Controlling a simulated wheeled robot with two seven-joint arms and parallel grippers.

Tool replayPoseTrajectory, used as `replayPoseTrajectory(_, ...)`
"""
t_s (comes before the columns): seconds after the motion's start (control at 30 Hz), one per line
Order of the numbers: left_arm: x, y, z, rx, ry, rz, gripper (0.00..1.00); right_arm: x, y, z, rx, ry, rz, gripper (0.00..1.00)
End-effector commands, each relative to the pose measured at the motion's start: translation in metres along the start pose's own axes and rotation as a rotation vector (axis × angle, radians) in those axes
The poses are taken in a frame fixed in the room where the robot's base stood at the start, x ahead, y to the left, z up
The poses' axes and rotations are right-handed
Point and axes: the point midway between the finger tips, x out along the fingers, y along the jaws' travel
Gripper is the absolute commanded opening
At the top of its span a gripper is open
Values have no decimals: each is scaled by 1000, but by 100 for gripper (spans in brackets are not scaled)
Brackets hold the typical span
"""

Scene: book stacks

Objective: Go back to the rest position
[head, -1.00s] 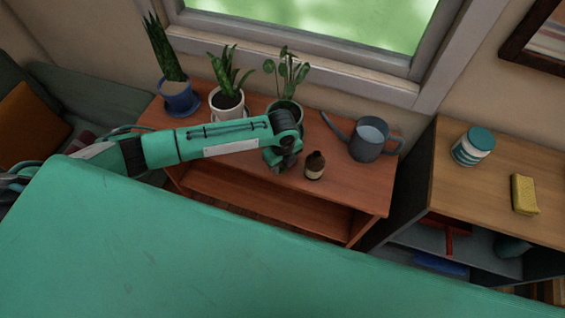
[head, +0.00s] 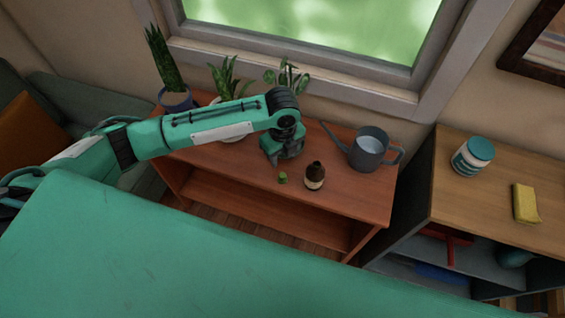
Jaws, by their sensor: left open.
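My left gripper (head: 284,157) hangs at the end of my green arm, which reaches in from the left over the wooden plant bench (head: 235,180). It is open, pointing down, with nothing visible in it; its fingertips are small and partly hidden. A small green piece (head: 283,178), perhaps a cap, lies on the bench just in front of the gripper. A dark brown bottle (head: 315,177) with a pale label stands upright to the right, apart from the gripper. My right gripper is not in view.
A grey watering can (head: 368,150) stands right of the gripper. Potted plants, one in a blue pot (head: 177,100), line the bench's back, partly behind my arm. On the right shelf unit stand a teal-lidded jar (head: 472,158) and a yellow sponge (head: 525,203). A window is behind.

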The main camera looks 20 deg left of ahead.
Motion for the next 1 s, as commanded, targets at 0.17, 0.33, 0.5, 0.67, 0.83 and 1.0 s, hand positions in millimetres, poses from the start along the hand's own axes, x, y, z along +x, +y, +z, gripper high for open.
replayPoseTrajectory(0.17,-10,0,0,0,-1,0,41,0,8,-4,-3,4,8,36)
replayPoseTrajectory(0.33,-11,0,0,0,0,0,41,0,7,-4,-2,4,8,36)
replayPoseTrajectory(0.5,-11,0,0,0,0,0,41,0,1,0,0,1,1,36)
replayPoseTrajectory(0.67,-11,0,0,0,0,0,41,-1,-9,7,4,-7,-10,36)
replayPoseTrajectory(0.83,-7,1,-13,-26,18,-19,41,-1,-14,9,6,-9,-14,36)
replayPoseTrajectory(1.0,-1,4,-52,-152,79,-90,41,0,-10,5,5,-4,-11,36)
